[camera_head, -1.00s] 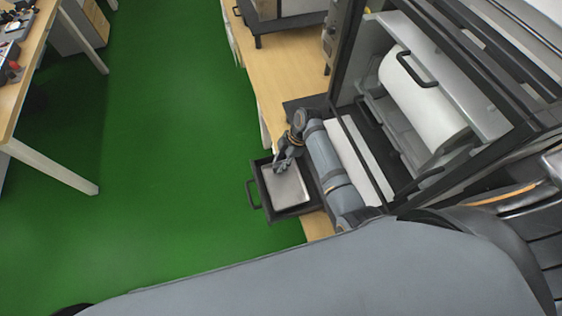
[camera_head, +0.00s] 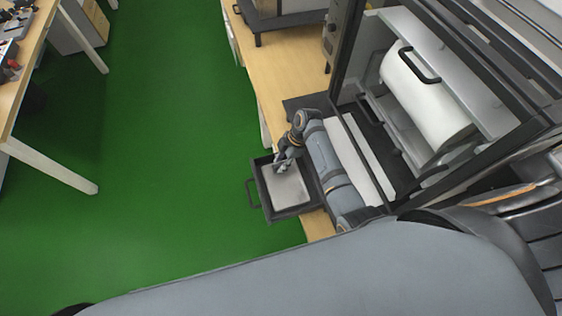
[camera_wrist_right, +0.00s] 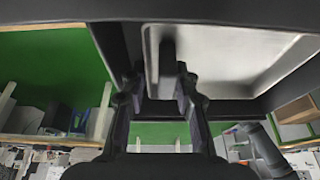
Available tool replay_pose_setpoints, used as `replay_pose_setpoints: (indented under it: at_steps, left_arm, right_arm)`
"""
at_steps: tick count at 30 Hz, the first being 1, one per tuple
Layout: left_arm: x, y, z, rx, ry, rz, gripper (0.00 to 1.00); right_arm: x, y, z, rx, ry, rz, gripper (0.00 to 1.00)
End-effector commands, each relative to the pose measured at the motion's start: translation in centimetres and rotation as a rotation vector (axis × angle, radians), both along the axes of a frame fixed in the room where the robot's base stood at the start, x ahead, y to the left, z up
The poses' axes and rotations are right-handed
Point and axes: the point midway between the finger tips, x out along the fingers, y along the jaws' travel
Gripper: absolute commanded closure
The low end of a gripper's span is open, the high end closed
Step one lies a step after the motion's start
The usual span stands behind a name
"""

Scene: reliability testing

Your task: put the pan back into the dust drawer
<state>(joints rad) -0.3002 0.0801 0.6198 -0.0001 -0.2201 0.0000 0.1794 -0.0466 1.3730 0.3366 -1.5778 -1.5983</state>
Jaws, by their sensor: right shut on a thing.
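The pan (camera_head: 289,187) is a shallow light-grey metal tray. It lies within the outline of the black dust drawer (camera_head: 290,213), which is pulled out over the green floor. Whether the pan rests on the drawer's bottom cannot be told. My right gripper (camera_head: 282,166) is at the pan's upper left edge, fingers pointing down, shut on the pan. In the right wrist view the gripper's fingers (camera_wrist_right: 162,82) close around a dark tab at the edge of the pan (camera_wrist_right: 225,58). My left gripper is not in view.
The drawer's handle (camera_head: 251,192) faces left. The dark-framed machine (camera_head: 345,75) with a white drum (camera_head: 425,100) stands right of the drawer on a wooden bench (camera_head: 275,75). Another bench (camera_head: 25,75) is at the far left. The green floor (camera_head: 170,150) between is clear.

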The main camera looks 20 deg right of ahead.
Motion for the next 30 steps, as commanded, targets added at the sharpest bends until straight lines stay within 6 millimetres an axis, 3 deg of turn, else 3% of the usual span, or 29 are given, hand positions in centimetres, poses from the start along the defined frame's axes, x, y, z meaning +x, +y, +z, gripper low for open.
replay_pose_setpoints:
  at_steps: [1,2,8,22,26,30]
  left_arm:
    - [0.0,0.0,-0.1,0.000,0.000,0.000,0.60]
    - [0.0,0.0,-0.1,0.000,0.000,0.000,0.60]
    - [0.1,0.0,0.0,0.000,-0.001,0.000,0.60]
    - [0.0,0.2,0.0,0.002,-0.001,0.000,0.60]
    - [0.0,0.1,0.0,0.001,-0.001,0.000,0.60]
    - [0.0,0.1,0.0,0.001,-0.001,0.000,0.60]
  right_arm:
    - [0.0,0.0,-0.1,0.000,0.000,0.000,1.00]
    - [0.0,0.0,-0.1,0.000,-0.001,0.000,0.69]
    - [0.0,0.0,-0.1,0.000,-0.001,0.000,0.44]
    - [0.2,-0.2,0.3,-0.001,-0.007,-0.002,0.44]
    - [0.3,-0.9,2.0,-0.002,-0.009,-0.001,0.44]
    - [0.3,-2.2,5.2,-0.003,-0.007,-0.001,0.44]
